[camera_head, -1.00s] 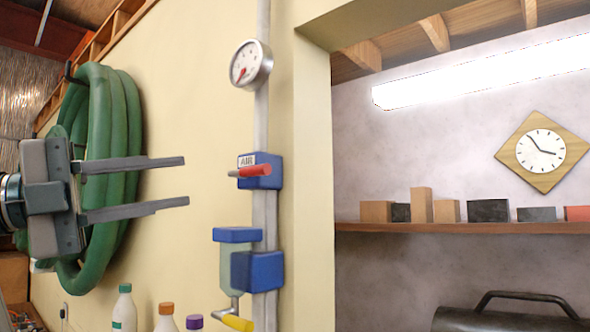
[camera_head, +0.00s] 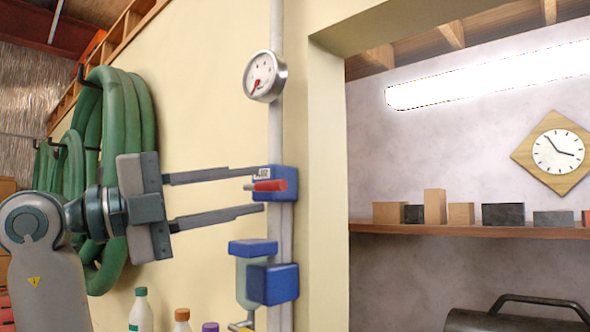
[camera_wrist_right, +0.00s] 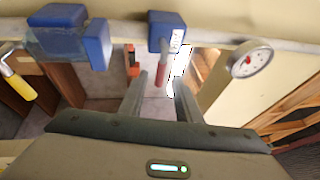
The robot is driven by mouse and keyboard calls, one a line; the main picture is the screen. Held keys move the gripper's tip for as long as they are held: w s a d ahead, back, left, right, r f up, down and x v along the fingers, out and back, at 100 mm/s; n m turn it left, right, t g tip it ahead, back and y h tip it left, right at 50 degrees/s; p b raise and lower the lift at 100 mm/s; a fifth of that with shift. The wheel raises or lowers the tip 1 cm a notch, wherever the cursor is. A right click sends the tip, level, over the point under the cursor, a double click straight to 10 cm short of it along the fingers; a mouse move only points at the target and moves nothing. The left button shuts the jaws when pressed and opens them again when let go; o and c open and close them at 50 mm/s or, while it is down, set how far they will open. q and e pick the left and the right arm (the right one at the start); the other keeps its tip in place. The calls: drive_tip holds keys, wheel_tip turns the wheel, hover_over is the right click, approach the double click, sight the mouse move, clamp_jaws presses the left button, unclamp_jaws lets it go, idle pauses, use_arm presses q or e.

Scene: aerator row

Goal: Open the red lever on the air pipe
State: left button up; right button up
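The red lever (camera_head: 266,186) lies roughly level across the front of a blue valve block (camera_head: 287,178) on the grey air pipe, beside a small AIR label. My right gripper (camera_head: 260,190) is open, its fingertips reaching the block, one above and one below the lever. In the right wrist view the red lever (camera_wrist_right: 162,76) shows between the two open fingers (camera_wrist_right: 162,88), seemingly with gaps on both sides; contact cannot be told. The blue block (camera_wrist_right: 165,30) is just beyond it. My left gripper is not in view.
A pressure gauge (camera_head: 265,76) sits above the valve. A blue filter unit (camera_head: 272,283) is below it on the pipe. Bottles (camera_head: 141,312) stand low at left; green hoses (camera_head: 110,110) hang on the wall. A shelf (camera_head: 450,230) with boxes is at right.

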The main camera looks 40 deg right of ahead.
drive_tip(key=p+x, duration=0.3)
drive_tip(key=x, duration=0.5)
drive_tip(key=shift+r, duration=0.1)
drive_tip(key=shift+s+d+p, duration=0.2)
drive_tip(key=shift+d+p, duration=0.1)
drive_tip(key=shift+p, duration=0.05)
clamp_jaws()
